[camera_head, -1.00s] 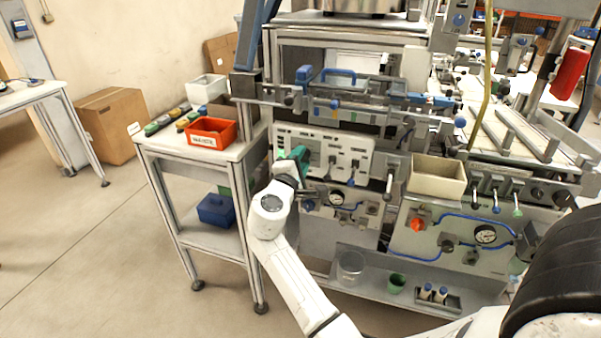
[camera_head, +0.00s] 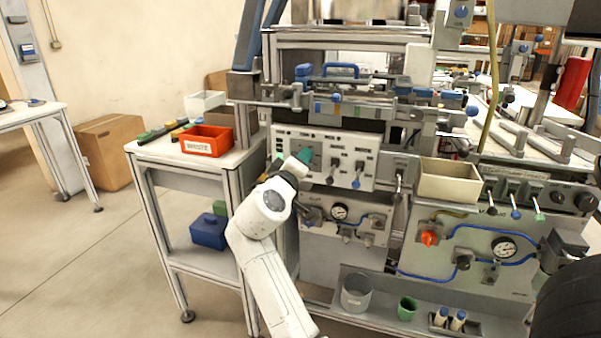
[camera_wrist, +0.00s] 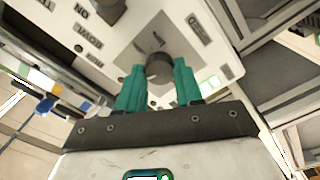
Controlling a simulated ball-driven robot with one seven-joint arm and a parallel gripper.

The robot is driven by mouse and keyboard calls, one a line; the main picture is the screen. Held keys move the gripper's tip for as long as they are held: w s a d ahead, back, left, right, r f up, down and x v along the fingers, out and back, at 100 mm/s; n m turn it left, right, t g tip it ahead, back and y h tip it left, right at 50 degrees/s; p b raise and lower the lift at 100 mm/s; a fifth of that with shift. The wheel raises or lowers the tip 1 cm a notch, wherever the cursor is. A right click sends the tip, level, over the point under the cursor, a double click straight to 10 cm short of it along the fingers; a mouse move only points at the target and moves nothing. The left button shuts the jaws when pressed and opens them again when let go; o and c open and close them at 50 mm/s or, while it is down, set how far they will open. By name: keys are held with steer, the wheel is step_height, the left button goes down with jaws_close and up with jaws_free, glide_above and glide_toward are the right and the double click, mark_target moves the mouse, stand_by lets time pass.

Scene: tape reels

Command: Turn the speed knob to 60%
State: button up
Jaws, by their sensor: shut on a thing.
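A white control panel (camera_head: 358,148) stands on the front of the machine, with a row of dark switches and knobs and labels. My gripper (camera_head: 304,156) is at the panel's left end, in front of a grey square plate. In the wrist view, the gripper's two teal fingers (camera_wrist: 159,82) are shut on a dark round knob (camera_wrist: 159,66) in the middle of that grey plate (camera_wrist: 165,40). The plate's scale marks and the knob's pointer are too small or hidden to read. The fingers cover the knob in the head view.
A beige bin (camera_head: 449,181) sits right of the panel. Below are gauges, a red knob (camera_head: 429,238) and blue hoses. A lower shelf holds a grey cup (camera_head: 356,292) and green cup (camera_head: 407,308).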

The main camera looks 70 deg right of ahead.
steer(key=shift+f+m+b, duration=0.1)
steer(key=shift+m+b, duration=0.35)
steer(key=shift+m, duration=0.15)
steer(key=o, duration=1)
steer(key=shift+o, duration=0.2)
steer(key=shift+a, duration=0.1)
steer(key=a, duration=1)
steer(key=shift+s+a, duration=0.3)
steer(key=shift+s, duration=0.1)
